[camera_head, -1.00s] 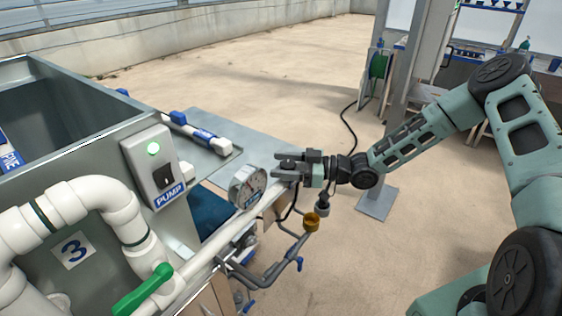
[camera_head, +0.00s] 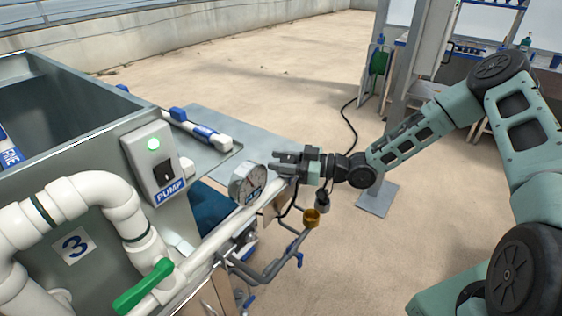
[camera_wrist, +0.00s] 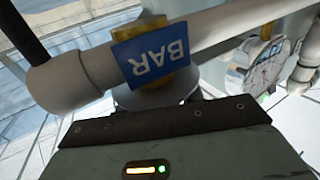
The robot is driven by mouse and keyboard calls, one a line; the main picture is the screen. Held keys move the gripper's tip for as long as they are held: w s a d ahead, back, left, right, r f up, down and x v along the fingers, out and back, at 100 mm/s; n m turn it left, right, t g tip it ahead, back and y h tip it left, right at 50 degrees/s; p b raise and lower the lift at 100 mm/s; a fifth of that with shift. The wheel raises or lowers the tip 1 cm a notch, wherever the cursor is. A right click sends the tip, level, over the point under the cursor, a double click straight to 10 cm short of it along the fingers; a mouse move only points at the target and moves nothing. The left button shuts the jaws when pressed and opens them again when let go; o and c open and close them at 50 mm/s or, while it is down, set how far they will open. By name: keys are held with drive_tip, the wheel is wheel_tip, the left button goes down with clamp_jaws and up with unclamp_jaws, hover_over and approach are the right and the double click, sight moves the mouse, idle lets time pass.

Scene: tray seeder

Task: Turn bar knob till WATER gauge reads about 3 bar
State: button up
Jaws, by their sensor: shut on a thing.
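The blue BAR label (camera_wrist: 151,54) shows upside down in the wrist view, in front of a brass-coloured part on a pale pipe. The grey bar knob (camera_wrist: 150,97) is just below it, mostly hidden by my gripper. My gripper (camera_head: 278,162) is shut on the knob, at the pipe's far end in the head view. The round white gauge (camera_head: 246,184) stands on the pipe left of my gripper. The gauge also shows tilted at the right of the wrist view (camera_wrist: 262,66), with a red needle. Its reading is too small to tell.
The PUMP switch box (camera_head: 152,160) with a lit green lamp is on the grey tank's side. A green-handled valve (camera_head: 143,286) is on the near pipe. A brass-coloured fitting (camera_head: 311,218) hangs below my gripper.

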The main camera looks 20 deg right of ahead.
drive_tip(key=m+t+h, duration=0.5)
drive_tip(key=t+h, duration=0.1)
drive_tip(key=shift+w+d+m+b, duration=0.2)
drive_tip(key=shift+w+m+b, duration=0.05)
drive_tip(key=shift+m+b, duration=0.15)
drive_tip(key=shift+w+d+m+t+h, duration=0.15)
drive_tip(key=shift+m+t+h, duration=0.4)
drive_tip(key=shift+m+h, duration=0.65)
drive_tip(key=shift+d+m+t+h, duration=0.2)
drive_tip(key=shift+m+t+h, duration=0.4)
drive_tip(key=shift+h, duration=1.05)
drive_tip(key=shift+w+d+m+t+h, duration=0.15)
drive_tip(key=shift+m+t+h, duration=0.3)
drive_tip(key=shift+m+h, duration=0.8)
drive_tip(key=shift+n, duration=0.25)
drive_tip(key=o, duration=1)
drive_tip(key=shift+s, duration=0.1)
